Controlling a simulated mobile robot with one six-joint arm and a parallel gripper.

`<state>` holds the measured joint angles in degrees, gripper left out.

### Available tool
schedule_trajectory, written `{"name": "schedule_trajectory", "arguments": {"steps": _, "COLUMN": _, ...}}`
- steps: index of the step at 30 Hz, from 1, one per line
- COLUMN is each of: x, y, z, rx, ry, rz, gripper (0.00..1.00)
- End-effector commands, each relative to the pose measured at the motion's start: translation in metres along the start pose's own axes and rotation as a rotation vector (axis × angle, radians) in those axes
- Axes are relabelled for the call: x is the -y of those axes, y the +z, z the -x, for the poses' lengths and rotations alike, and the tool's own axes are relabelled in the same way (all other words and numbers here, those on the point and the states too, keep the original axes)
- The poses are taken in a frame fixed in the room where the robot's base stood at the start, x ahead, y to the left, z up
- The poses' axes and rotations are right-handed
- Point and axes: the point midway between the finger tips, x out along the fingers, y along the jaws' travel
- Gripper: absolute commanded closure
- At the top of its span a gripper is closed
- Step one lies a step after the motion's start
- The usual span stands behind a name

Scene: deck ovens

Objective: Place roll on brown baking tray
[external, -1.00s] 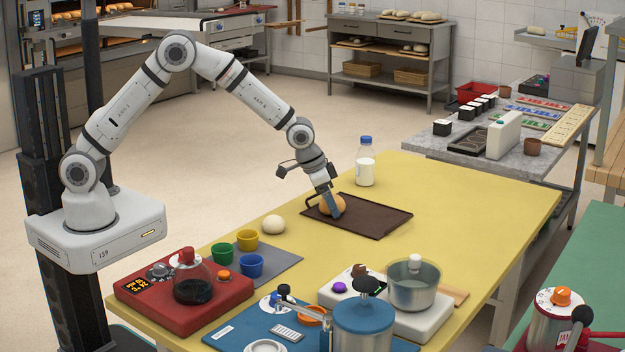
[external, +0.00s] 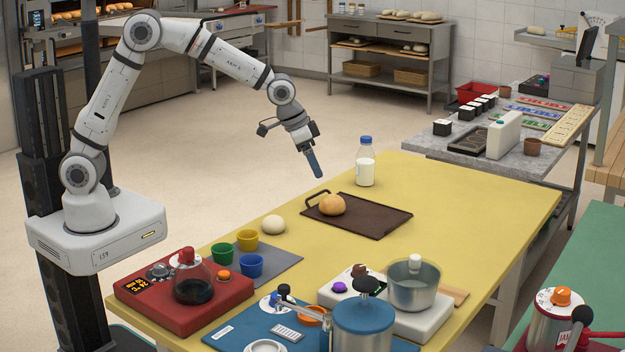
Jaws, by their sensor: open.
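The golden-brown roll (external: 332,205) rests on the left part of the brown baking tray (external: 378,220), near the tray's handle. The tray lies flat on the yellow table. My gripper (external: 314,165) is open and empty. It hangs above and slightly left of the roll, clear of it and of the tray. The fingers overlap in this view, so the gap between them does not show.
A milk bottle (external: 365,165) stands just behind the tray. A pale dough ball (external: 273,225) and small coloured cups (external: 222,253) are at the left. A metal pot (external: 414,287) and a blue canister (external: 363,328) stand in front. The table's right part (external: 480,205) is clear.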

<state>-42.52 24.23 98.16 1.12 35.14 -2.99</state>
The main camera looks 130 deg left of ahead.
Motion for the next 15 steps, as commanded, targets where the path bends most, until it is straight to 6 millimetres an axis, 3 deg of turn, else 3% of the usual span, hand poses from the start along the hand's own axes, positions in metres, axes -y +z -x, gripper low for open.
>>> {"name": "schedule_trajectory", "arguments": {"steps": 5, "x": -0.011, "y": 0.005, "z": 0.008, "rx": 0.002, "ry": 0.007, "rz": -0.017, "gripper": 0.19}}
{"name": "schedule_trajectory", "arguments": {"steps": 8, "x": -0.041, "y": 0.024, "z": 0.032, "rx": 0.010, "ry": 0.028, "rz": -0.070, "gripper": 0.19}}
{"name": "schedule_trajectory", "arguments": {"steps": 11, "x": -0.084, "y": 0.061, "z": 0.069, "rx": 0.028, "ry": 0.061, "rz": -0.157, "gripper": 0.19}}
{"name": "schedule_trajectory", "arguments": {"steps": 15, "x": -0.137, "y": 0.137, "z": 0.123, "rx": 0.062, "ry": 0.112, "rz": -0.303, "gripper": 0.19}}
